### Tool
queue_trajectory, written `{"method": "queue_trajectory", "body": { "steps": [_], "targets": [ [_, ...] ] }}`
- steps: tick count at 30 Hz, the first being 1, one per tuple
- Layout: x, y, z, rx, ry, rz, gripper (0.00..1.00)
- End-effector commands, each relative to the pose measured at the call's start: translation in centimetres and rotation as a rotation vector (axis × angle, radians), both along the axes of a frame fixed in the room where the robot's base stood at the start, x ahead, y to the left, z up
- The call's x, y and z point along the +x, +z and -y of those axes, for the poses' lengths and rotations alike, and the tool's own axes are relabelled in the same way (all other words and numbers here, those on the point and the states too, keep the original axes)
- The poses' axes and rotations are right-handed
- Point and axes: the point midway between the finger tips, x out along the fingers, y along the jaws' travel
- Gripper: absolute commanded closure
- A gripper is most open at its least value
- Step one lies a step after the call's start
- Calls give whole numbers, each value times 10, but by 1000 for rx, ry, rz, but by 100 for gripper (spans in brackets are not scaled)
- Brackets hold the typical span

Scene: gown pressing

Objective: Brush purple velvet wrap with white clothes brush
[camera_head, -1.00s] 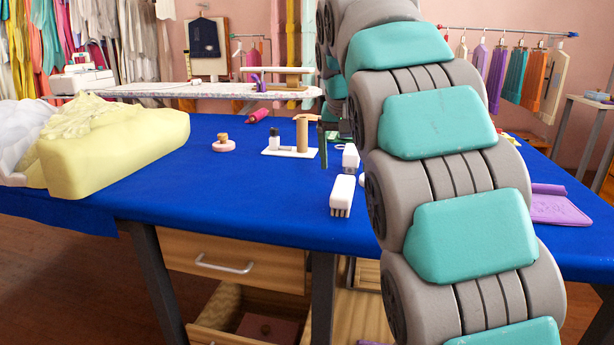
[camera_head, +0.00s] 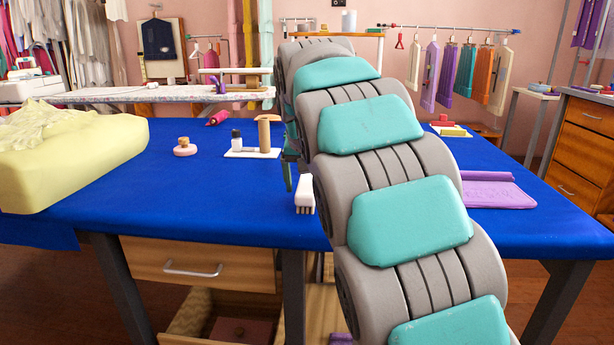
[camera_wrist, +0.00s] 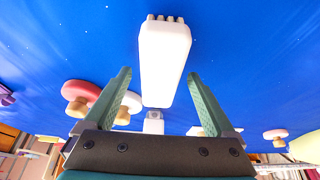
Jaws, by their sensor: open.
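In the wrist view the white brush (camera_wrist: 165,60) lies ahead of my gripper (camera_wrist: 158,78), lined up with the gap between the fingers. The two green fingers are spread, one on each side, and nothing is clamped. I cannot tell how far above the table they are. A flat purple cloth (camera_head: 495,190), seemingly the velvet wrap, lies on the right of the table with a raised fold at its back edge.
Stacked colored blocks (camera_head: 450,130) sit back right.

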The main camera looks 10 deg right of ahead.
Motion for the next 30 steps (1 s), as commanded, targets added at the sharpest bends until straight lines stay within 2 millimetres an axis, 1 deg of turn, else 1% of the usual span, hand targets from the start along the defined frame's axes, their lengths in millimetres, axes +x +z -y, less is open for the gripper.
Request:
{"method": "queue_trajectory", "body": {
  "steps": [7, 30],
  "targets": [
    [0, -1, 0, 0, 0, -1, 11],
    [0, -1, 0, 0, 0, -2, 98]
  ]
}}
